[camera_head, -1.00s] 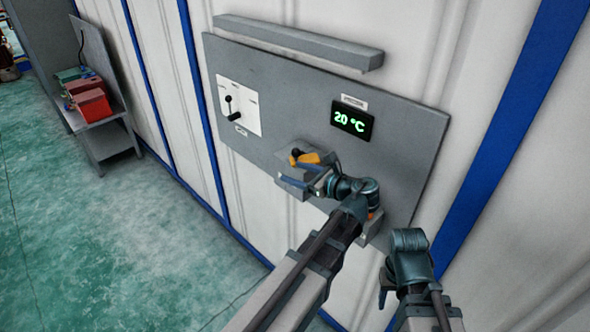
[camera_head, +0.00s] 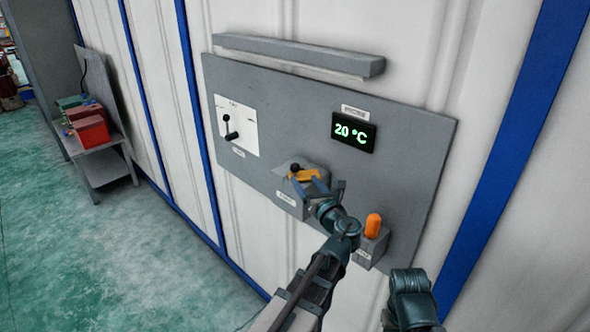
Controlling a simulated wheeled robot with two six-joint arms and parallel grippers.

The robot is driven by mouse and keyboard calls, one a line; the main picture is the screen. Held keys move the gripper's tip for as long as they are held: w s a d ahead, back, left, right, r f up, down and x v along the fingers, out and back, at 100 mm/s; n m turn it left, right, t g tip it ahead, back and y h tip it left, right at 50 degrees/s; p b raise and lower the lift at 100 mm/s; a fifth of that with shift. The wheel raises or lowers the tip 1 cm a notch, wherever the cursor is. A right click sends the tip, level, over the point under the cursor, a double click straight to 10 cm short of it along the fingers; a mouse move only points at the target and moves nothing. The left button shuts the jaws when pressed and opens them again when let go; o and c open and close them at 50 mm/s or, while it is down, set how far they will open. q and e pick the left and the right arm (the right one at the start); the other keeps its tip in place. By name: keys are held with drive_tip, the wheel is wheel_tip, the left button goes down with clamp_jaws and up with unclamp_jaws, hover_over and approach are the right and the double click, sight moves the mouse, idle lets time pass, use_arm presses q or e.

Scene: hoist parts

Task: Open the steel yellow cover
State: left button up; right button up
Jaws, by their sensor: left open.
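The yellow cover (camera_head: 303,175) is a small yellow piece with a dark round knob (camera_head: 294,168) beside it, on top of a grey box (camera_head: 287,190) fixed to the wall panel. My left gripper (camera_head: 317,188) is open at the right front of the cover, its fingers pointing up towards it. The fingers partly hide the cover and the box, and I cannot tell whether they touch it. My right arm's wrist (camera_head: 410,292) is at the lower right, away from the panel box; its jaws are mostly out of frame.
The grey panel (camera_head: 415,135) also carries a lever on a white plate (camera_head: 236,127), a display reading 20 °C (camera_head: 353,132) and an orange button (camera_head: 373,224) on a grey box right of my left wrist. A grey ledge (camera_head: 295,55) juts out above. A side table (camera_head: 103,165) with red boxes stands far left.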

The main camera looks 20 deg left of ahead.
sight(297, 171)
use_arm(q)
drive_tip(key=x, duration=0.8)
drive_tip(key=shift+w+a, duration=0.15)
drive_tip(key=shift+a, duration=0.05)
clamp_jaws()
idle(1.2)
